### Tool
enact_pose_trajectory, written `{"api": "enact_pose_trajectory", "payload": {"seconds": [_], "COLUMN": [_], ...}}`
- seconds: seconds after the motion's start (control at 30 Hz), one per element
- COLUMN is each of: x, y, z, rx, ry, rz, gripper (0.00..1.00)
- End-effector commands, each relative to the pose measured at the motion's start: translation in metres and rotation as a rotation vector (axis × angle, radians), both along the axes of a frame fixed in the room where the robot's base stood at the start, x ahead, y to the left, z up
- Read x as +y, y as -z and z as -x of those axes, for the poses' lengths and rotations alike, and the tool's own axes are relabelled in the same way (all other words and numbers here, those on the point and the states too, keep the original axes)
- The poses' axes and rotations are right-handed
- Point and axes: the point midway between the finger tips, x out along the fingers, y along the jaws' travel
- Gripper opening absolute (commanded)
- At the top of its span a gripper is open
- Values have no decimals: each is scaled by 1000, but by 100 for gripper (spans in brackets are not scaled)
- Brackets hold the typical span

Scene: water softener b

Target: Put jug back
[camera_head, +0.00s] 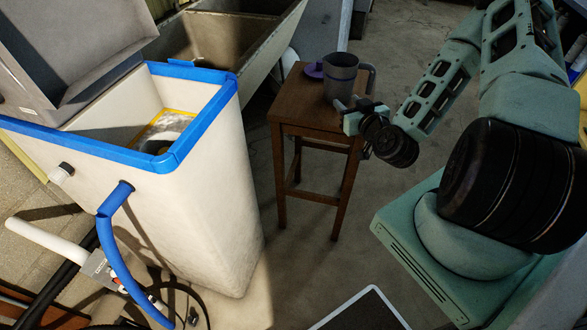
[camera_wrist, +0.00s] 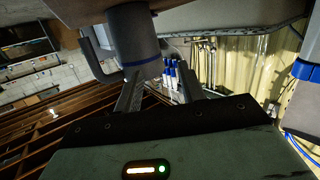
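The dark grey jug (camera_head: 341,80) stands upright on the wooden stool (camera_head: 296,98), near its right edge. Its handle is on the right in the head view. In the wrist view the jug (camera_wrist: 133,38) is at the top, left of centre, with a blue band and its handle to the left. My gripper (camera_head: 350,108) is beside the jug's lower part. In the wrist view my gripper (camera_wrist: 158,78) has its fingers spread, the left one overlapping the jug in the picture. I see no clear grip on it.
A sink basin (camera_head: 215,40) is behind.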

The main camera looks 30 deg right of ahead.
Motion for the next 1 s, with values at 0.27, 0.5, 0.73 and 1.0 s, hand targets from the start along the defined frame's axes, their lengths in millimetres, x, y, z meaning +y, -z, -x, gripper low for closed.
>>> {"api": "enact_pose_trajectory", "payload": {"seconds": [0.27,0.5,0.73,1.0], "x": [151,248,311,332], "y": [-4,-33,-87,-137], "z": [-31,17,110,209], "rx": [428,814,1129,1357], "ry": [-525,-722,-763,-747], "rz": [38,109,180,227], "gripper": [40,40,40,40]}}
